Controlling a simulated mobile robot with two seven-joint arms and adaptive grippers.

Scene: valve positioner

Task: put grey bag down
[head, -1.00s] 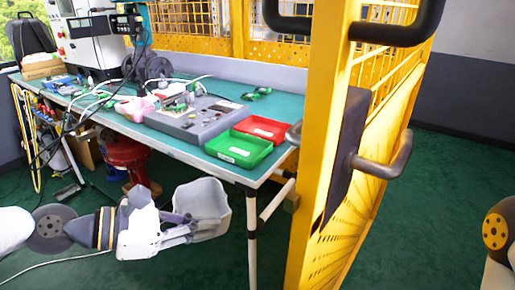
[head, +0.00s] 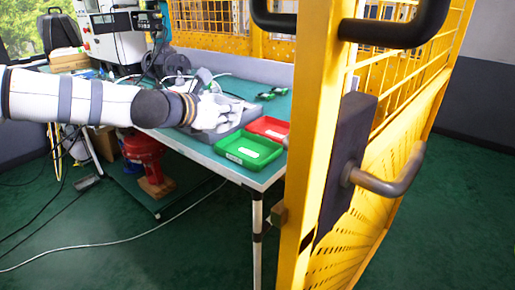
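My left gripper (head: 222,112) is over the green table (head: 215,165), at the grey control box (head: 240,122) behind the green tray. Its pale fingers are seen from behind and blur into the grey surfaces there. I cannot tell whether they are open or shut. The light grey, bag-like thing that was at this gripper earlier cannot be clearly made out now. It may be hidden by the hand or merge with the grey box. My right gripper is not in view.
A green tray (head: 250,150) and a red tray (head: 269,128) lie right of the gripper. The yellow cage post (head: 318,150) with its dark handle stands close on the right. A dark grey bag-like thing (head: 58,32) is at the back left.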

